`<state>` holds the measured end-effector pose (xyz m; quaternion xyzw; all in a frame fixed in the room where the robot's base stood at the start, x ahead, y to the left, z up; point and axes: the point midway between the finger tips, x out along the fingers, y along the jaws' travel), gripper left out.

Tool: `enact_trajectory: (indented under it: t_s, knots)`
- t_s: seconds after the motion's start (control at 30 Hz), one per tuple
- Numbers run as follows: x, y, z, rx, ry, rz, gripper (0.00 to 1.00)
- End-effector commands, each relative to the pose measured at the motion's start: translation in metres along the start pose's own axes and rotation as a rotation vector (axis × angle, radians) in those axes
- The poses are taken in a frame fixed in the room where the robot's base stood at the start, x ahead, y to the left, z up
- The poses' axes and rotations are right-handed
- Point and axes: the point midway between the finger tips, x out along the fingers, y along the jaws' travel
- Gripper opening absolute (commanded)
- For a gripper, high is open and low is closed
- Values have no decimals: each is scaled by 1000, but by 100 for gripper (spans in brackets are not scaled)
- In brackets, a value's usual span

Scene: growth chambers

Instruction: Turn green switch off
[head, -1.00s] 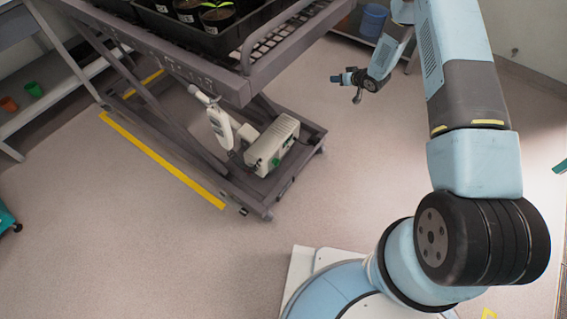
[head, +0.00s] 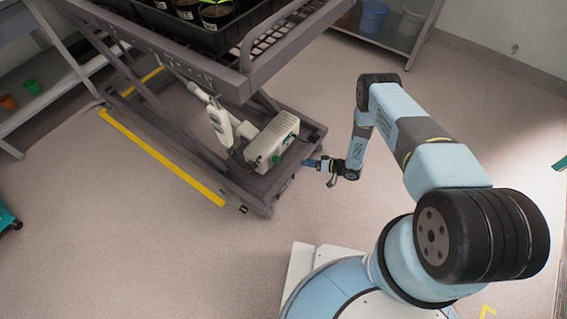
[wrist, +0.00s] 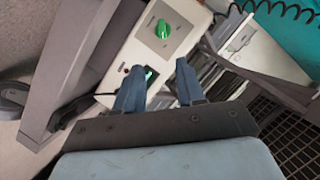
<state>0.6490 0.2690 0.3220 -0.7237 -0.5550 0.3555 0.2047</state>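The cream control box (head: 262,150) stands on the lower platform of the grey lift table. In the wrist view, its panel (wrist: 141,47) carries a green rotary knob (wrist: 163,30) and a smaller bright green switch (wrist: 149,74) in a dark surround. The left fingertip partly overlaps the switch's surround in the picture; contact cannot be told. My gripper (wrist: 158,75) is open, with its two blue fingers apart and nothing between them. In the head view my gripper (head: 309,163) is to the right of the box, pointing towards it.
The lift table's upper deck (head: 250,72) overhangs the box, with a black tray of potted plants on it. The floor right of the table is clear apart from my arm.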

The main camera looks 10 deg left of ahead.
Motion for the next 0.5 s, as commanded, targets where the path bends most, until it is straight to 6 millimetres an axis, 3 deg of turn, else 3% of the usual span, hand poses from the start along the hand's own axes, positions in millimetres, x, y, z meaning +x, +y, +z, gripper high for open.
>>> enact_trajectory:
  t_s: [0.1, 0.27, 0.5]
  knots:
    - [1, -3, 13, 13, 0, -21, 39]
    - [12, -4, 16, 14, 0, -27, 39]
    - [50, -5, 16, 14, 0, -27, 39]
